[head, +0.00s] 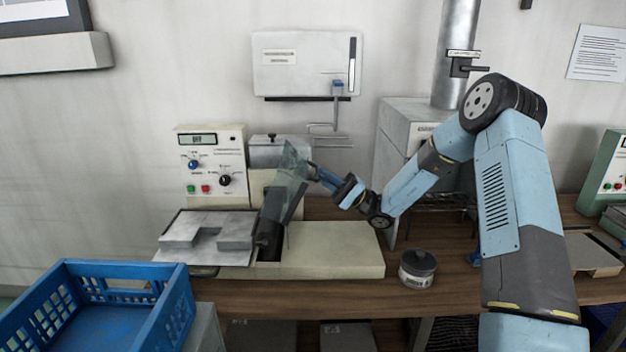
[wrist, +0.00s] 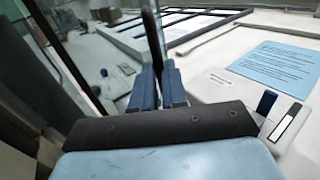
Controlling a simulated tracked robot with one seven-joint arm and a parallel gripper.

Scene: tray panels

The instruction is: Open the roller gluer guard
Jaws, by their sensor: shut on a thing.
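The roller gluer (head: 330,250) is a beige machine on the wooden bench, with a control panel (head: 212,165) at its back left. Its guard (head: 285,190) is a smoky see-through panel that stands steeply raised and tilted over the dark roller area (head: 268,240). My gripper (head: 313,170) is at the guard's upper right edge, reaching in from the right. In the wrist view the blue fingers (wrist: 158,88) are shut on a thin dark bar of the guard (wrist: 153,35). The exact grip is partly hidden in the head view.
A grey metal tray (head: 205,232) is at the gluer's left. A blue crate (head: 180,310) stands at front left. A wall box (head: 300,65) with a hanging bracket is above. A grey cabinet with a duct (head: 405,125) stands behind my arm.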

